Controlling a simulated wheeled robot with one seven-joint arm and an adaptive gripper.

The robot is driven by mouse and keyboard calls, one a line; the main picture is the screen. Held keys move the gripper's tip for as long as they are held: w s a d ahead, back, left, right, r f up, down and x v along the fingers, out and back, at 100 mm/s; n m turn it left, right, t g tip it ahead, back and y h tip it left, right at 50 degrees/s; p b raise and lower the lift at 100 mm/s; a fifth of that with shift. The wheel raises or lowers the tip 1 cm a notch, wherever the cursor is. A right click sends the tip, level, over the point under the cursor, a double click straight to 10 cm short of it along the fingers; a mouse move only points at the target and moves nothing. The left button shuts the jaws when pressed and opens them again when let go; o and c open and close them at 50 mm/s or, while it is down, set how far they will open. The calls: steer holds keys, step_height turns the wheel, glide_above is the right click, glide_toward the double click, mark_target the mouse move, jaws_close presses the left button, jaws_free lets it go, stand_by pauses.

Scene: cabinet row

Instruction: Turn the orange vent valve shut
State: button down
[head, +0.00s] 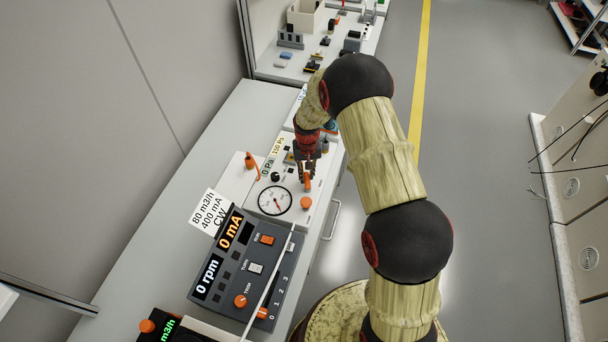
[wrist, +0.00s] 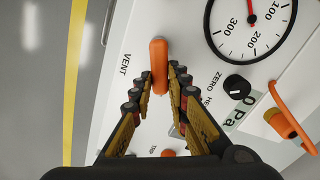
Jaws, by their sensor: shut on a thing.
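The orange vent valve (wrist: 158,65) has an elongated handle beside the printed word VENT on a white panel. In the wrist view it points up the picture, between the fingertips of my gripper (wrist: 160,78). The fingers are shut on the handle, one on each side. In the head view my gripper (head: 307,167) reaches down over the panel, and the orange handle (head: 307,181) shows at its tips. The fingers hide part of the handle's lower end.
A round gauge (head: 275,200) with a red needle sits close by. A dark control box (head: 245,265) stands nearer. The floor right of the bench is clear.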

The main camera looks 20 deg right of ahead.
steer(key=m, duration=0.1)
steer(key=d+m, duration=0.1)
steer(key=m, duration=0.2)
steer(key=shift+s+d+m, duration=0.2)
steer(key=shift+s+m, duration=0.05)
steer(key=shift+m, duration=0.05)
stand_by(0.5)
steer(key=c, duration=1.7)
jaws_free()
steer(key=shift+s, duration=0.1)
step_height(320, 180, up, 12)
